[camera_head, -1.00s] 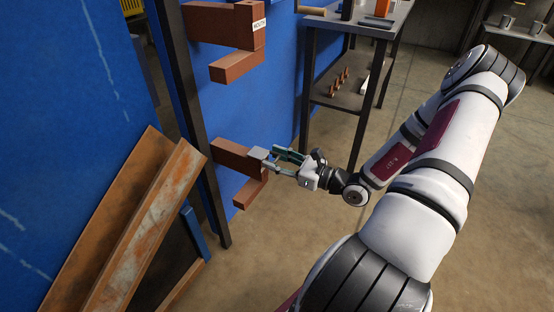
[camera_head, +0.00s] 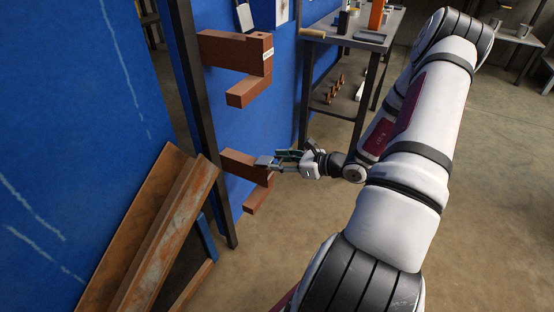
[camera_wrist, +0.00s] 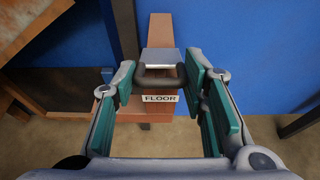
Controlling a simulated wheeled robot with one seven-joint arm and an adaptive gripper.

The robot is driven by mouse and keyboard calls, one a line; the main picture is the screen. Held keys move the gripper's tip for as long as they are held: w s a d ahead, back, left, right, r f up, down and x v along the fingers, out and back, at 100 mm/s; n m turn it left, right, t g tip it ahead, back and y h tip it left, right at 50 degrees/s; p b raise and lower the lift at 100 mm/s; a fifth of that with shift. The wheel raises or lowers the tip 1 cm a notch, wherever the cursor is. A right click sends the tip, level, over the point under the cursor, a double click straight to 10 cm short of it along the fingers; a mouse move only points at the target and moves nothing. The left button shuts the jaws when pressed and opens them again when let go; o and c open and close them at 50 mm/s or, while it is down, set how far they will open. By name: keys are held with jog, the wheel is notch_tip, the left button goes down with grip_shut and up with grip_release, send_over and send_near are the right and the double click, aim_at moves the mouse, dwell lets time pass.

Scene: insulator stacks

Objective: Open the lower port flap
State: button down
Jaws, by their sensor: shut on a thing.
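The lower port is a brown block (camera_head: 238,163) on the blue wall, with a second brown piece under its outer end. In the wrist view it carries a white "FLOOR" label (camera_wrist: 160,98). A grey metal flap (camera_wrist: 160,58) with a dark bar handle (camera_wrist: 160,83) sits at the block's end, above the label. My gripper (camera_wrist: 160,80) has its teal-padded fingers on both sides of the handle and is shut on it. In the head view, my gripper (camera_head: 278,163) reaches the flap from the right. The flap's exact angle is hard to tell.
A similar brown port (camera_head: 235,52) with a white label is higher on the wall. Rusty beams (camera_head: 165,230) lean at the lower left beside a dark post (camera_head: 205,130). A grey table (camera_head: 345,38) stands behind my arm.

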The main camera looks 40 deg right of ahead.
aim_at(271, 159)
jog(key=w+r+g+p, duration=0.1)
jog(key=g+p, duration=0.1)
jog(key=w+r+g+h+p, duration=0.1)
jog(key=r+g+p, duration=0.1)
jog(key=p, duration=0.1)
jog(key=w+r+g+h+p, duration=0.1)
jog(key=r+g+p, duration=0.1)
jog(key=shift+w+a+p, duration=0.25)
jog(key=shift+a+p, duration=0.05)
jog(key=shift+p, duration=0.05)
jog(key=shift+w+a+r+g, duration=0.15)
jog(key=shift+w+a+r, duration=0.1)
jog(key=shift+w, duration=0.4)
jog(key=shift+w+a+r+g, duration=0.15)
jog(key=shift+w+a+r, duration=0.1)
jog(key=shift+w, duration=0.35)
jog(key=shift+w+a+r+b, duration=0.1)
jog(key=shift+w+a+b, duration=0.1)
jog(key=shift+w, duration=0.3)
jog(key=shift+w+a+r+b, duration=0.1)
jog(key=shift+w+a+b, duration=0.05)
jog(key=shift+w, duration=0.3)
jog(key=shift+w+a+f+b, duration=0.1)
jog(key=shift+w+a+b, duration=0.15)
jog(key=shift+w, duration=0.25)
jog(key=shift+w+a+b, duration=0.1)
jog(key=shift+w+b, duration=0.1)
jog(key=shift+w, duration=0.3)
